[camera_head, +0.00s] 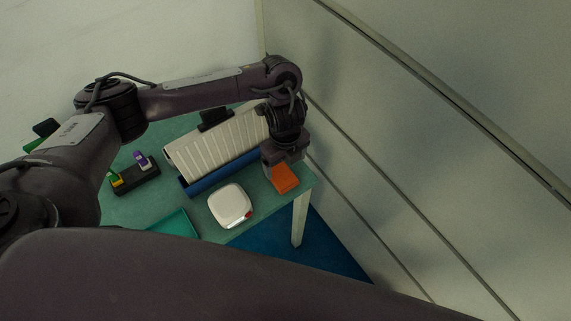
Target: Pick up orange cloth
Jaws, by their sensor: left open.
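The orange cloth (285,179) lies on the right end of the green table, near its right corner. It looks like a small flat folded piece. My left gripper (278,164) points down right at the cloth's back edge, over the table. The gripper is open; its fingers are mostly hidden, and I cannot tell whether they touch the cloth. My right gripper does not show.
A white ribbed rack with a blue base (222,177) stands just left of the gripper. A white rounded box (230,205), a teal tray (175,224) and a dark holder with coloured pieces (136,179) share the table (128,212). A panelled wall (400,150) rises close on the right.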

